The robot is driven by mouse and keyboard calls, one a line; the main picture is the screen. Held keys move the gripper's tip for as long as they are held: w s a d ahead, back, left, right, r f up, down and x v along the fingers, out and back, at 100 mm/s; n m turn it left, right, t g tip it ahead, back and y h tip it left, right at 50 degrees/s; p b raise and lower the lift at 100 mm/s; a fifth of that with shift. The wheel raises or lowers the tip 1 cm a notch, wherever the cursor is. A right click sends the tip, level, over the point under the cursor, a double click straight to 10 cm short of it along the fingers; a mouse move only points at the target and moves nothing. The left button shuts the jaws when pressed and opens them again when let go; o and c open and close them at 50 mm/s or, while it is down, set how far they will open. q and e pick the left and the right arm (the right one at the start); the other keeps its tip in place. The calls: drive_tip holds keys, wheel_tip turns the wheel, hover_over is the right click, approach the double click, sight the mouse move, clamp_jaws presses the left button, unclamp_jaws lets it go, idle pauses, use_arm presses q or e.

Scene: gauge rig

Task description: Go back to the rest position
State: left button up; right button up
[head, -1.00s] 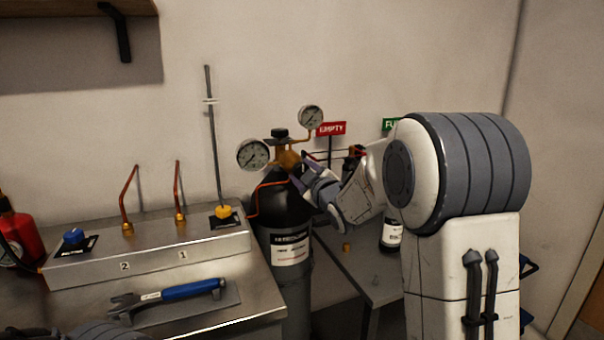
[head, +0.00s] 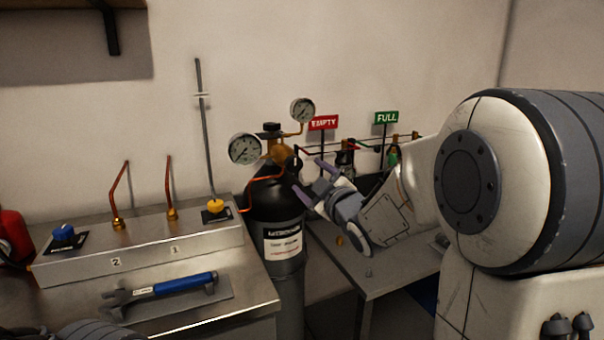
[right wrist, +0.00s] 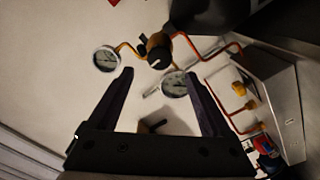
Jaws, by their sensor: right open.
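My right gripper (head: 306,174) is open and empty, just right of the brass regulator (head: 277,150) on top of the black gas cylinder (head: 276,205). A small gap seems to lie between its fingers and the valve, though the exact distance is hard to tell. In the right wrist view my open right gripper (right wrist: 159,73) has nothing between its fingers; the regulator (right wrist: 158,48) and its two gauges show beyond the tips. My right arm fills the right side of the head view. My left gripper is not in view.
A steel bench on the left holds a panel (head: 140,256) with a blue knob (head: 63,232) and a yellow knob (head: 215,206). A blue-handled wrench (head: 160,289) lies in front. EMPTY (head: 323,122) and FULL (head: 387,117) signs stand behind a lower table (head: 380,268).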

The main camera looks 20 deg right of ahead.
drive_tip(key=shift+s, duration=0.55)
wheel_tip(320, 180, down, 11)
drive_tip(key=s+a+m+g+h, duration=0.1)
drive_tip(key=s+m+g, duration=0.1)
drive_tip(key=m+g, duration=0.25)
drive_tip(key=s+a+f+m+g, duration=0.2)
drive_tip(key=s+a+f+g, duration=0.2)
drive_tip(key=s+f+g, duration=0.35)
drive_tip(key=s+a+f+m+g, duration=0.35)
drive_tip(key=s+f, duration=0.45)
drive_tip(key=s, duration=0.3)
drive_tip(key=s+a+r+n+g+y, duration=0.1)
drive_tip(key=s+a+r+n, duration=0.25)
drive_tip(key=s+a, duration=0.35)
drive_tip(key=s+a+r+n+g, duration=0.2)
drive_tip(key=s+a+r+n, duration=0.1)
drive_tip(key=s+a+n, duration=0.25)
wheel_tip(320, 180, up, 18)
drive_tip(key=m+p, duration=0.1)
drive_tip(key=p, duration=1.7)
drive_tip(key=shift+s, duration=0.15)
